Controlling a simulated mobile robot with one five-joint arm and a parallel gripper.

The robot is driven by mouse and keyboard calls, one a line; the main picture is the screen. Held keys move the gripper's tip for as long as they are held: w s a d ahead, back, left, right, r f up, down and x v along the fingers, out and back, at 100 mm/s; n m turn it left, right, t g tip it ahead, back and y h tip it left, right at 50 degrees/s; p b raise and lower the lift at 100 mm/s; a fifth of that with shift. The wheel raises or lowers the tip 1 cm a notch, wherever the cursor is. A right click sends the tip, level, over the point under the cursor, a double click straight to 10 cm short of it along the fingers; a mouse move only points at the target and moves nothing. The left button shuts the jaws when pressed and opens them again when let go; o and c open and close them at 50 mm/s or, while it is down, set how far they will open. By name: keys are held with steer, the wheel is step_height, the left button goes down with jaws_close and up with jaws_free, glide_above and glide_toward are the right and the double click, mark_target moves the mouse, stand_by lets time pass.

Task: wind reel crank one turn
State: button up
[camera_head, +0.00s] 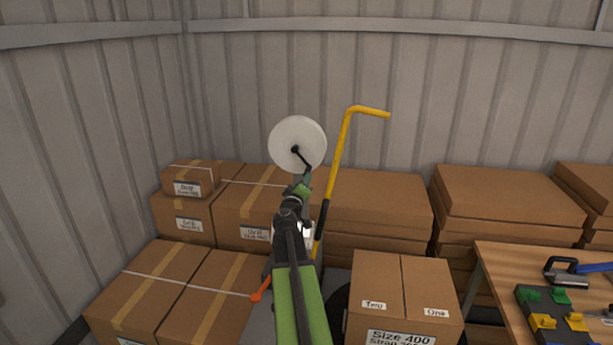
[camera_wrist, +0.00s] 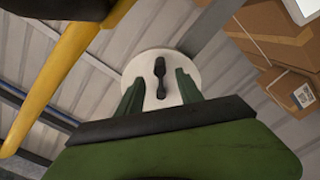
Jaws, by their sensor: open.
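The reel is a white disc (camera_head: 285,134) facing me in the middle of the head view. Its black crank (camera_head: 301,156) runs from the hub down and right toward the rim. My gripper (camera_head: 305,185) is just below the crank's outer end. In the wrist view, the reel (camera_wrist: 138,66) lies beyond my open green fingers (camera_wrist: 159,82). The dark crank (camera_wrist: 160,68) appears between the two fingers, with its lower end near their tips. I cannot tell whether either finger touches it. My arm hides the reel's support.
A yellow bent bar (camera_head: 338,150) rises close to the reel's right. It also shows at left in the wrist view (camera_wrist: 52,75). Cardboard boxes (camera_head: 150,285) stand on both sides. A wooden table with tools (camera_head: 500,270) is at the right.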

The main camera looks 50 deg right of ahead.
steer(key=v, duration=0.7)
steer(key=shift+a, duration=0.1)
